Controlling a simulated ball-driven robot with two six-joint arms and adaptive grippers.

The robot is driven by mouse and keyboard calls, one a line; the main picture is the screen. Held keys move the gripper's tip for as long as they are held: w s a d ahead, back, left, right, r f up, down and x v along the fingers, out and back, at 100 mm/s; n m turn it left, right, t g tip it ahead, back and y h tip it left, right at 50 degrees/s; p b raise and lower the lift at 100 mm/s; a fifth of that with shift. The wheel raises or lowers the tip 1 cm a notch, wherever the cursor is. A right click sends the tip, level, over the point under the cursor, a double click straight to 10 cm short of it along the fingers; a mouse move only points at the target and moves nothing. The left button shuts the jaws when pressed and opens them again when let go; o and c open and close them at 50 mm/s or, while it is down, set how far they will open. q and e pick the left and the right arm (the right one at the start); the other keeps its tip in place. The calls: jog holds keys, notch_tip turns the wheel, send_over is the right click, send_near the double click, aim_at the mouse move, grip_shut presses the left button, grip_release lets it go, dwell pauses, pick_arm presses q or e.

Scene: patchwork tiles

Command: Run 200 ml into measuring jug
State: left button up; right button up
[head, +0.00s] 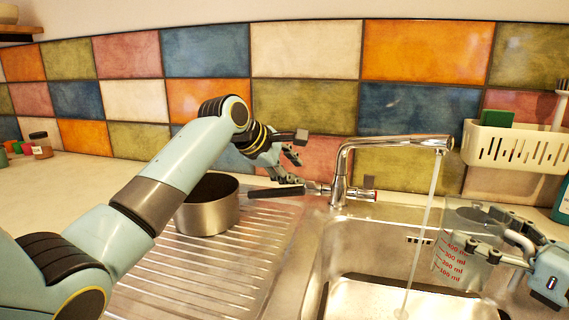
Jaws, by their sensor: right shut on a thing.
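The clear measuring jug (453,262) with red ml marks is at the right, over the sink. My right gripper (488,234) is shut on it. The chrome tap (343,170) stands behind the sink, and a stream of water (424,225) runs from its spout into the basin. The stream falls just left of the jug, apart from its mouth. I cannot make out a water level in the jug. My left gripper (294,164) is open and empty, left of the tap's base, above a dark pan handle.
A saucepan (207,216) stands on the ribbed drainer (190,268), its handle pointing toward the tap. The steel sink (340,290) is below the jug. A cream caddy (515,148) with a green sponge (497,118) hangs at the right. A jar (41,146) stands far left.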

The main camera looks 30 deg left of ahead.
aim_at(313, 187)
pick_arm(q)
jog(key=shift+v, duration=1.8)
jog(key=shift+o, duration=0.4)
jog(key=shift+o, duration=1.1)
jog(key=shift+w, duration=0.1)
jog(key=shift+o, duration=0.4)
jog(key=shift+w+d+m+g+y, duration=0.1)
jog(key=shift+w+m+g+y, duration=0.3)
jog(key=shift+m, duration=0.7)
jog(key=w+d+r+m+g+y, duration=0.3)
jog(key=d+r+m+g, duration=0.1)
jog(key=m, duration=1)
jog(key=x, duration=1.2)
jog(key=shift+s+a, duration=0.2)
jog(key=shift+a, duration=0.05)
jog(key=shift+c, duration=0.4)
jog(key=shift+f, duration=0.1)
grip_shut()
